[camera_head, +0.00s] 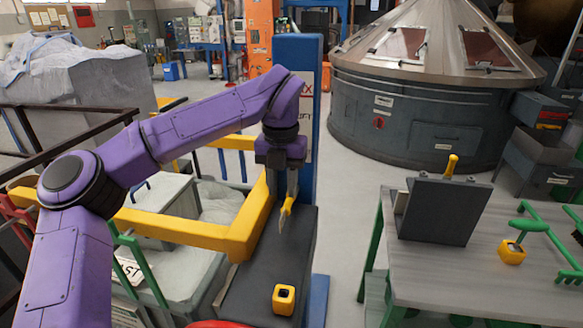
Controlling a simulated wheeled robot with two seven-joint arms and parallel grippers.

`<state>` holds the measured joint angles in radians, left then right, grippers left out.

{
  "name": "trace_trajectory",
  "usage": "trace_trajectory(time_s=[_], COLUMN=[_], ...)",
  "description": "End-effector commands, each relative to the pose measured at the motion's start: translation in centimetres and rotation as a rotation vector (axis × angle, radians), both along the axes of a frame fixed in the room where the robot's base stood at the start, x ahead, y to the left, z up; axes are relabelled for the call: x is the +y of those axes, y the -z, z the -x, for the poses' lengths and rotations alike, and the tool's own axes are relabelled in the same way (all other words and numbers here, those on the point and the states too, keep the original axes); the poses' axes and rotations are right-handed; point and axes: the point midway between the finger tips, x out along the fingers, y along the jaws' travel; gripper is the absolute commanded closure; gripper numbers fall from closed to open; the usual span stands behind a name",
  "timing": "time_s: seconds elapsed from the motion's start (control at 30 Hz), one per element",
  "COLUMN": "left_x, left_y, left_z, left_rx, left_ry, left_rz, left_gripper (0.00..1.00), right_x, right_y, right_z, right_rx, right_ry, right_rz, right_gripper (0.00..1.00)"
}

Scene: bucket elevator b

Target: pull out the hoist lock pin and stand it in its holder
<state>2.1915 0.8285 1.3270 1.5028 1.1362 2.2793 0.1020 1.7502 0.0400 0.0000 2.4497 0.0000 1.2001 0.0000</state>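My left gripper (284,190) hangs fingers down in front of the blue column. It is shut on the yellow handle of a pin (286,209). The pin's thin grey shaft points down and slightly tilted, above the dark top of a box-like stand. A small yellow block (277,301) with a square dark opening sits on the near end of that dark top (257,270), clear of the pin and below it in the picture. It looks like the holder. My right gripper is not in view.
A yellow rail frame (185,232) runs left of the stand, and the blue column (311,120) rises behind it. On the right, a grey table (440,285) carries a dark upright panel (437,212), another yellow handle (451,165), a second yellow block (511,254) and a green frame.

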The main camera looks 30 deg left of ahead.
Motion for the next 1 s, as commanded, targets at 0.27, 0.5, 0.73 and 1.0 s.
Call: trace_trajectory(time_s=[0.27,0.5,0.73,1.0], left_x=[-0.2,-0.2,-0.2,-0.2], left_y=[6.2,8.5,8.6,8.6], left_z=[-0.9,-1.0,-1.1,-1.1], left_rx=[0.014,0.012,0.01,0.009], left_ry=[0.005,0.002,0.003,0.004], left_rz=[0.002,0.001,0.001,0.0], left_gripper=[0.67,0.67,0.67,1.0], right_x=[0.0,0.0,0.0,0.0], right_y=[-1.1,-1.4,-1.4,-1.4], right_z=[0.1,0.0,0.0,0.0], right_rx=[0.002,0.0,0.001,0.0], right_ry=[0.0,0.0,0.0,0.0], right_rz=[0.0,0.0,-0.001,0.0], right_gripper=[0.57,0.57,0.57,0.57])
